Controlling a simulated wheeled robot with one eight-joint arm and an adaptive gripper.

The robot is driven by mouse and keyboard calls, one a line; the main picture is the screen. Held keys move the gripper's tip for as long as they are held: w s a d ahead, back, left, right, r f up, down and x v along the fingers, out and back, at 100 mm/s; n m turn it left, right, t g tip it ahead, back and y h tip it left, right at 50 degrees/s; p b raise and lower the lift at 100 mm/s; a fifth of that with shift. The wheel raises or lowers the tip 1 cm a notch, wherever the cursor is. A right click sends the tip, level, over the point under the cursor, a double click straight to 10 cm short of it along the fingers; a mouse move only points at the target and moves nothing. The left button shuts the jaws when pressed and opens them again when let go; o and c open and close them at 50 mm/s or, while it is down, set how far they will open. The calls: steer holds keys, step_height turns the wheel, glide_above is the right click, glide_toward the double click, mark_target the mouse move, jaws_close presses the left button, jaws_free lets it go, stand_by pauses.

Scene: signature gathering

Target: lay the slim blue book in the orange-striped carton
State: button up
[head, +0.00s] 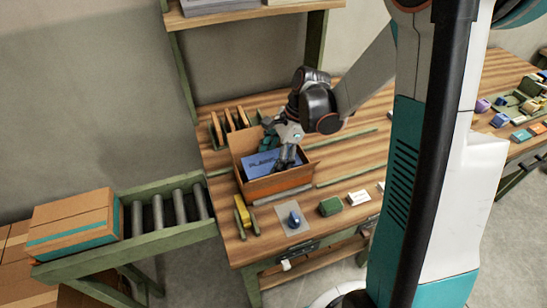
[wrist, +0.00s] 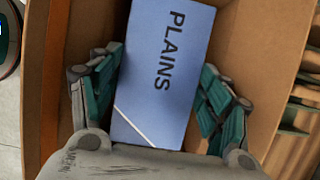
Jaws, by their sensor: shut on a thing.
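The slim blue book (head: 260,163), lettered "PLAINS", is inside the open orange-striped carton (head: 279,184) on the wooden workbench. The book also shows in the wrist view (wrist: 165,65), with carton walls (wrist: 262,50) on both sides. My gripper (head: 285,155) reaches down into the carton from above. In the wrist view its teal-padded fingers stand at the two long sides of the book, shut on it. Whether the book touches the carton floor cannot be told; its near end is hidden by my gripper.
Upright wooden dividers (head: 232,120) stand behind the carton. A yellow item (head: 242,212), a blue item on a pale pad (head: 293,219) and a green block (head: 330,206) lie in front. A teal-striped box (head: 75,226) sits at left by rollers (head: 177,208).

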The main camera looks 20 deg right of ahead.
steer(key=shift+f+b, duration=0.55)
steer(key=shift+f, duration=0.1)
steer(key=o, duration=1.2)
steer(key=shift+r+p, duration=0.55)
steer(key=shift+r, duration=0.05)
steer(key=p+v, duration=0.3)
steer(key=v, duration=0.9)
steer(key=shift+r, duration=0.1)
